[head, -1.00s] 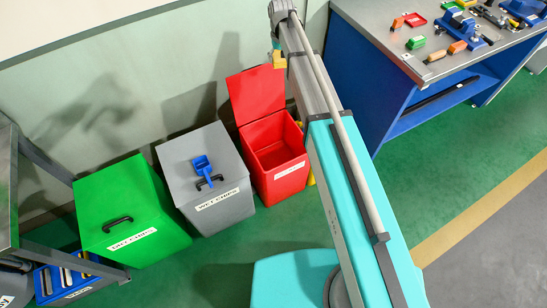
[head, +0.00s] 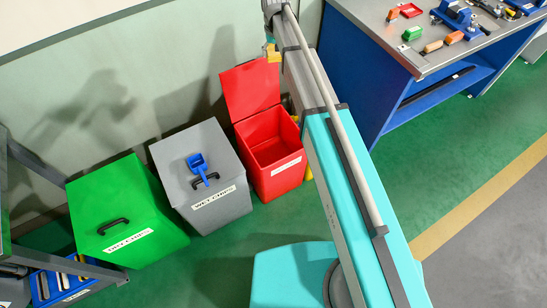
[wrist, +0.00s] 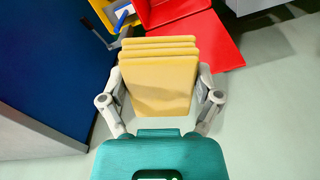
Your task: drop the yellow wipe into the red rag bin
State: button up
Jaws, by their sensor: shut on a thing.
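The yellow wipe (wrist: 158,82) is a folded, layered pad held between the fingers of my gripper (wrist: 161,98) in the wrist view. In the head view a small part of the wipe (head: 271,52) shows at the far end of my arm, above and behind the red rag bin. The red rag bin (head: 285,177) stands against the wall with its lid (head: 250,88) raised, and its inside looks empty. In the wrist view the bin (wrist: 165,10) is at the top, and its red lid (wrist: 212,42) is partly hidden behind the wipe. My gripper is mostly hidden in the head view.
A grey bin (head: 215,215) with a blue scoop (head: 199,165) on its lid and a green bin (head: 150,200), lid shut, stand left of the red bin. A blue workbench (head: 375,75) with tools on top is at the right. Green floor in front is clear.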

notch_tip(320, 180, down, 44)
jog(key=s+m+b, duration=0.2)
jog(key=m+b, duration=0.4)
jog(key=b, duration=3.7)
jog(key=shift+s+f+b, duration=0.15)
jog(key=shift+f+b, duration=0.1)
jog(key=shift+b, duration=0.1)
jog(key=shift+a, duration=0.1)
jog(key=shift+f, duration=0.1)
jog(key=shift+f+b, duration=2.85)
jog(key=shift+b, duration=0.15)
jog(key=o, duration=0.8)
jog(key=shift+r, duration=0.1)
